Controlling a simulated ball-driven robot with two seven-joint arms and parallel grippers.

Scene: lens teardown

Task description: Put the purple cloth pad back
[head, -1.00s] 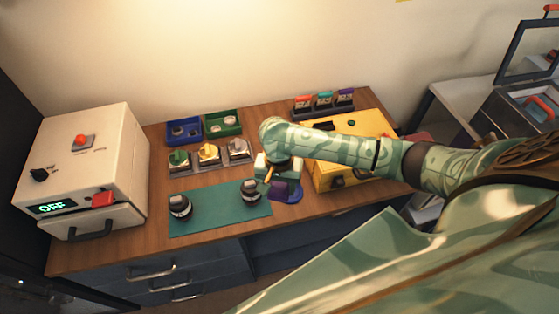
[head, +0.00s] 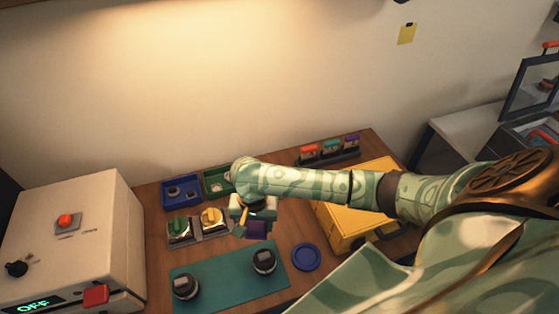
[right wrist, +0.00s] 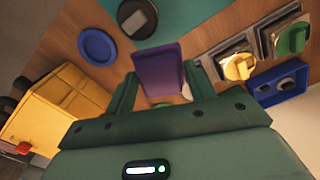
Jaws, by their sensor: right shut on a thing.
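The purple cloth pad (head: 257,230) hangs in my right gripper (head: 254,214), above the worktop at the back edge of the teal mat (head: 215,280). In the right wrist view, the pad (right wrist: 158,70) sits between the two dark green fingers, which are shut on it. A rack (head: 328,160) at the back right holds small items with red, teal and purple tops. A round blue dish (head: 306,257) lies on the wood right of the mat, with nothing in it. My left gripper is not in view.
Two dark round lens parts (head: 185,287) (head: 264,262) stand on the mat. Behind it are holders with green (head: 179,229) and yellow (head: 212,217) knobs, and blue (head: 181,191) and green (head: 215,182) trays. A yellow box (head: 345,226) stands under my right forearm. A white machine (head: 70,240) is at left.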

